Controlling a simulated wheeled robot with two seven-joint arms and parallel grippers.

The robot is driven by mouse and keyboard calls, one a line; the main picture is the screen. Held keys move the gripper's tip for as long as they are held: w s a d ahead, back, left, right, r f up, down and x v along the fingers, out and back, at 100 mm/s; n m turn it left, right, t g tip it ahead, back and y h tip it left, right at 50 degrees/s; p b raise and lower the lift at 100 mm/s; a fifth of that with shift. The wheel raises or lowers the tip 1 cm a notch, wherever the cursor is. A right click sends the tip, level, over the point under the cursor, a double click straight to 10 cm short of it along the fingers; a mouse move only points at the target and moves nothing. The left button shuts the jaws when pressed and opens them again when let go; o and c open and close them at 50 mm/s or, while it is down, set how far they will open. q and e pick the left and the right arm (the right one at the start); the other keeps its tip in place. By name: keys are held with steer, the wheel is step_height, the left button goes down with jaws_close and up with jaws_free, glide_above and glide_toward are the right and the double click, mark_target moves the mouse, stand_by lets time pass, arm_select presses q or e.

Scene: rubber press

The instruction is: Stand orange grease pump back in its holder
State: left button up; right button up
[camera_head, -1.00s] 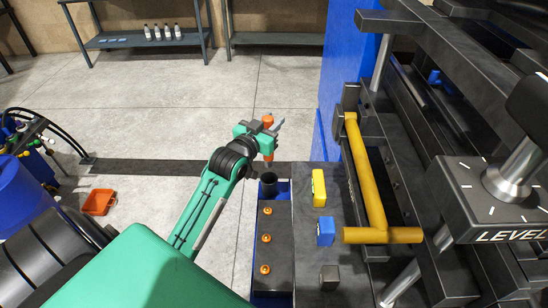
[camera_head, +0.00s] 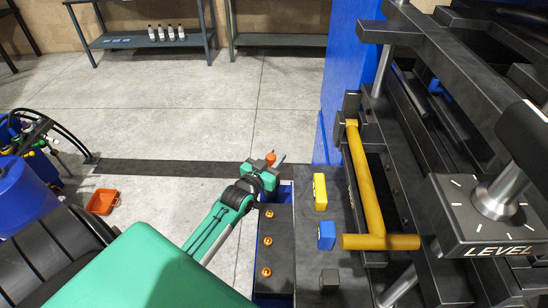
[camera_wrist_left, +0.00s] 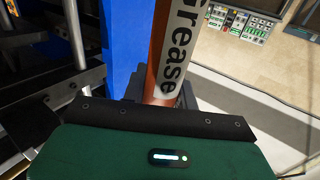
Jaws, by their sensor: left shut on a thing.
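The orange grease pump shows as an orange knob (camera_head: 270,157) above my left gripper (camera_head: 266,172) in the head view. In the left wrist view the pump's orange tube (camera_wrist_left: 158,50) carries a white label reading "Grease". My left gripper is shut around it, and the pump looks roughly upright. The gripper hovers at the far end of the dark bench strip, where the holder's dark cup stood in view before. The gripper and arm now hide that cup and the pump's lower end, so I cannot tell whether the pump is inside it. My right gripper is not in view.
A dark panel with several orange knobs (camera_head: 267,241) lies just in front. Yellow (camera_head: 319,191) and blue (camera_head: 326,235) blocks and a yellow handle (camera_head: 368,185) of the press stand to the right. An orange tray (camera_head: 102,201) is on the floor at left.

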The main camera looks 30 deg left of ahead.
arm_select(q)
steer(key=shift+f, duration=0.3)
steer(key=o, duration=1)
steer(key=shift+r, duration=0.1)
